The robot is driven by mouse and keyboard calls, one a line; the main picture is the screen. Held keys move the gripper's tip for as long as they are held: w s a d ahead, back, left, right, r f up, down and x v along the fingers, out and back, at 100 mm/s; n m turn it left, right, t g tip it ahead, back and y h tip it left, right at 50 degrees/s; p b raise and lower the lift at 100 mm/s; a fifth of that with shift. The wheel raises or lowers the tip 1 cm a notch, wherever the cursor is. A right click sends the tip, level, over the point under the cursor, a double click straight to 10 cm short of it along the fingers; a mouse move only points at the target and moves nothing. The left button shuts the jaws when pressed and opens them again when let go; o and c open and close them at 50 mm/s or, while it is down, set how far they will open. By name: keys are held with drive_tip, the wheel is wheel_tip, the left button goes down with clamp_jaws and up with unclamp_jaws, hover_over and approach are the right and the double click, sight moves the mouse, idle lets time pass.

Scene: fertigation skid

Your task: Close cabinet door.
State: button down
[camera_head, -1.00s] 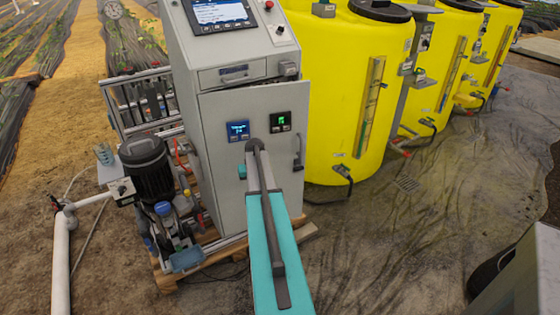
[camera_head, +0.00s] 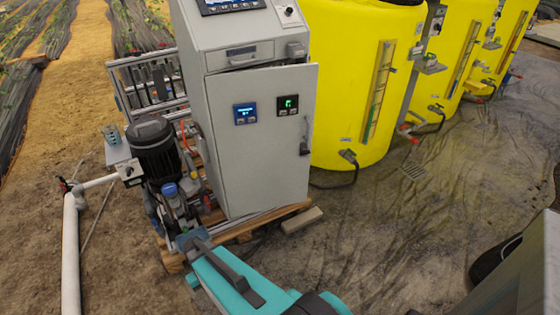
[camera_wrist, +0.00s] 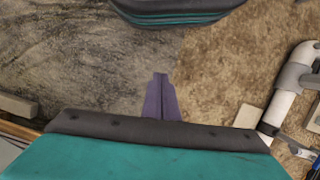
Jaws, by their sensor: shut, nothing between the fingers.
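The grey cabinet (camera_head: 196,100) stands in the middle of the head view. Its door (camera_head: 262,165) carries two small displays and a dark handle (camera_head: 304,146) at the right edge. A dark gap shows along the door's top edge and the right edge sticks out past the body, so the door looks slightly ajar. My gripper shows in the wrist view as purple fingers (camera_wrist: 160,96), together and empty, above bare ground. In the head view my teal arm lies low in front of the cabinet's base; the fingers cannot be made out there. The door is not in the wrist view.
A black pump motor (camera_head: 152,150) and a white pipe (camera_head: 70,250) stand left of the cabinet. Yellow tanks (camera_head: 350,90) stand close on its right. The cabinet rests on a wooden pallet (camera_head: 240,230). Open floor (camera_head: 400,230) lies at front right.

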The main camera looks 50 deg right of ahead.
drive_tip(key=s+a+f+n+g, duration=0.1)
drive_tip(key=s+a, duration=0.4)
drive_tip(key=s, duration=0.2)
drive_tip(key=s+a+f+n+g, duration=0.1)
drive_tip(key=s+a, duration=0.3)
drive_tip(key=s, duration=0.4)
drive_tip(key=shift+s+a+f+h, duration=0.15)
drive_tip(key=shift+a+f+h, duration=0.05)
drive_tip(key=shift+a+h, duration=0.2)
